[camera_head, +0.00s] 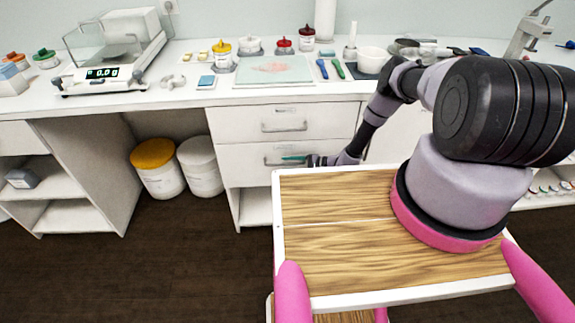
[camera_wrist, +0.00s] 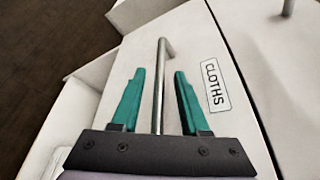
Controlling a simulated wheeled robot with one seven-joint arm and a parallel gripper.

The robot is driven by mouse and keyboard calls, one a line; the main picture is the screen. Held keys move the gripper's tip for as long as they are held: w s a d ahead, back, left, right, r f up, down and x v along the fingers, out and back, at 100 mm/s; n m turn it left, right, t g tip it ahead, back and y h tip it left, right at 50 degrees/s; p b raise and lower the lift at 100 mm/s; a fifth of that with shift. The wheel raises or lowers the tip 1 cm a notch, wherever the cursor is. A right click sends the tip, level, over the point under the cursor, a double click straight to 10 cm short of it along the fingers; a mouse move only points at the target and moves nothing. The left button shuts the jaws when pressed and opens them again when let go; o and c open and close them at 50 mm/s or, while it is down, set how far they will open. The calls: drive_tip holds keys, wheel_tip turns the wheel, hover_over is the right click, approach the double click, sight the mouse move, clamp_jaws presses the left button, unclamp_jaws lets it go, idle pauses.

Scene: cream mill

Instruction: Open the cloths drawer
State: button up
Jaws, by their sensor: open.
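The cloths drawer (camera_wrist: 195,55) has a white front with a label reading CLOTHS. In the head view it is the lower drawer (camera_head: 243,165) of the white unit under the counter, and it looks closed. Its metal bar handle (camera_wrist: 160,85) runs between the two teal fingers of my gripper (camera_wrist: 159,73) in the wrist view. The fingers are open, one on each side of the bar, with a gap on both sides. In the head view my gripper (camera_head: 294,159) is at this handle, partly covering it.
An upper drawer (camera_head: 240,122) with its own handle (camera_head: 284,126) sits above. An open shelf lies below. A yellow-lidded bin (camera_head: 158,170) and a white bin (camera_head: 200,168) stand to the left. My wooden-topped base is close in front; dark floor (camera_head: 140,260) is clear at left.

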drive_tip(key=shift+w+a+f, duration=0.1)
drive_tip(key=shift+w+a, duration=0.05)
drive_tip(key=shift+a, duration=0.2)
clamp_jaws()
idle(1.2)
